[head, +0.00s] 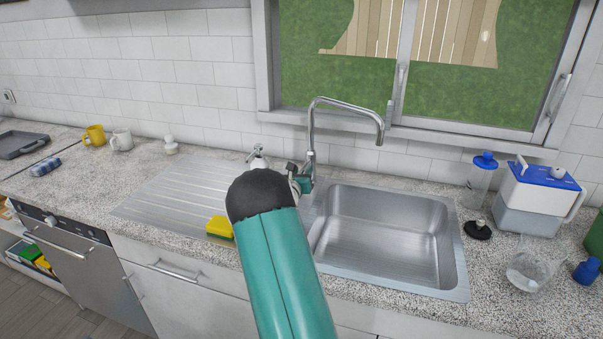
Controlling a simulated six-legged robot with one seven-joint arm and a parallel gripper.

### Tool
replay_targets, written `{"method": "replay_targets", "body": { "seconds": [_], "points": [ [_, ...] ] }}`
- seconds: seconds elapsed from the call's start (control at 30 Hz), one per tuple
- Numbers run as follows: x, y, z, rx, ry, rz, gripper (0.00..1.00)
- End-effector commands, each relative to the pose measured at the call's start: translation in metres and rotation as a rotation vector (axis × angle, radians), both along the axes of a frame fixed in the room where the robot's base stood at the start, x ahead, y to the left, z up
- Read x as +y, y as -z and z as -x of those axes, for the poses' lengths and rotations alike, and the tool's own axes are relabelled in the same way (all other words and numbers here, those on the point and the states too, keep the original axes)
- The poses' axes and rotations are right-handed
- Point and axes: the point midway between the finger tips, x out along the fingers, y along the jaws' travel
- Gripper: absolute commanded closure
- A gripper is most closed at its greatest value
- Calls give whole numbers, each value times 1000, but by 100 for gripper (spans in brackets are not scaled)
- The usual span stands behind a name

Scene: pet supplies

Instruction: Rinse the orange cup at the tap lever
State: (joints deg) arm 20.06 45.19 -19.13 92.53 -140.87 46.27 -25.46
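A yellow-orange mug (95,135) stands upright on the counter at the far left, beside a white mug; it is the only cup near orange in view. The chrome tap (344,104) rises behind the sink (455,257), its spout arching over the basin. No water shows from the spout. My teal arm reaches up from the bottom middle. The end of my gripper (302,181) shows just beyond the black joint, at the tap's base. It overlaps the lever area, so I cannot tell whether it touches the lever. Its fingers are small and partly hidden. The basin looks empty.
A yellow-green sponge (219,228) lies on the ridged drainboard (165,198), left of my arm. A soap dispenser (257,158) stands behind the joint.

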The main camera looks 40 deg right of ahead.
Motion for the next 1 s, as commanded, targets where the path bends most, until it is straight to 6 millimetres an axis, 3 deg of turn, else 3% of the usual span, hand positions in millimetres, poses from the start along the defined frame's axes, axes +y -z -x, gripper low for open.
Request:
{"method": "replay_targets", "body": {
  "seconds": [0.03,0.23,1.0],
  "points": [
    [0,0,0,0,0,0,62],
    [0,0,0,0,0,0,100],
    [-1,-12,-1,60,0,-118,100]
  ]
}}
